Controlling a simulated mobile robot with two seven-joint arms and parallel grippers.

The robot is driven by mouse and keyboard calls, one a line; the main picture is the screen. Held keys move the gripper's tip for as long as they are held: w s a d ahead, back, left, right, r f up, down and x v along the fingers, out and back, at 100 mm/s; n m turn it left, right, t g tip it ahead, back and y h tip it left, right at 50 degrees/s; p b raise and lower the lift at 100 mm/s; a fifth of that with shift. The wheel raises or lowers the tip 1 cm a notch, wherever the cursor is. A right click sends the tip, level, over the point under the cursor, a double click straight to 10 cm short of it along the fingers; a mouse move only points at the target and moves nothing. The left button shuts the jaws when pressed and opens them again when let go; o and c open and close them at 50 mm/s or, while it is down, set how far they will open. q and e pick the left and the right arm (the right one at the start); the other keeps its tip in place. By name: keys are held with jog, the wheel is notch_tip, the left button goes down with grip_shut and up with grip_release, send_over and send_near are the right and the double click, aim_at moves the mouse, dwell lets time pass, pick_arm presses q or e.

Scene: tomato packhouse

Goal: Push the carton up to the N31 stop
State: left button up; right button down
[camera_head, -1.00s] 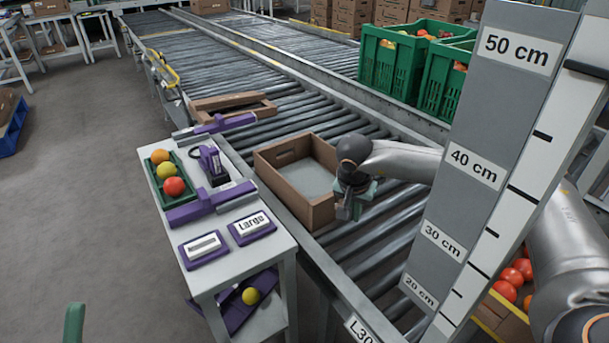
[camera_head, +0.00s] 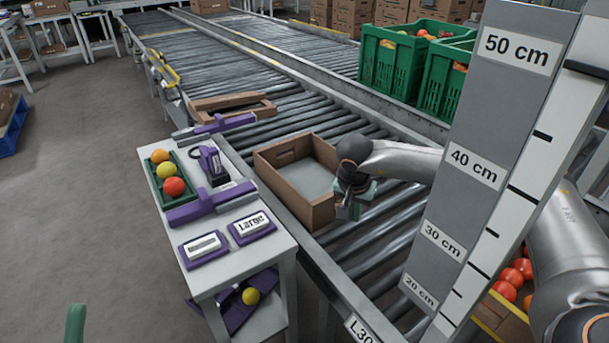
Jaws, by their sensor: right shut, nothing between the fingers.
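An open, empty brown carton (camera_head: 318,214) sits upright on the roller conveyor, beside the white side table. My right gripper (camera_head: 347,212) is shut and empty, pointing down just right of the carton's near right corner. It is very close to the carton wall; I cannot tell if they touch. No sign reading N31 is legible, so I cannot pick out that stop. My left gripper is not in view.
A second low brown carton (camera_head: 212,109) lies farther up the conveyor. The white table (camera_head: 238,270) holds purple tools and a green tray of fruit. Green crates (camera_head: 388,72) stand beyond the rollers. A tall measuring board (camera_head: 458,125) blocks the right side. An L30 label (camera_head: 360,329) is at the near edge.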

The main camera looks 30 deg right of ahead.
aim_at(342, 201)
jog(key=shift+w, duration=0.15)
jog(key=shift+w+a, duration=0.1)
jog(key=shift+w, duration=2.5)
jog(key=shift+w+b, duration=0.15)
jog(key=shift+b, duration=0.15)
jog(key=shift+f, duration=0.1)
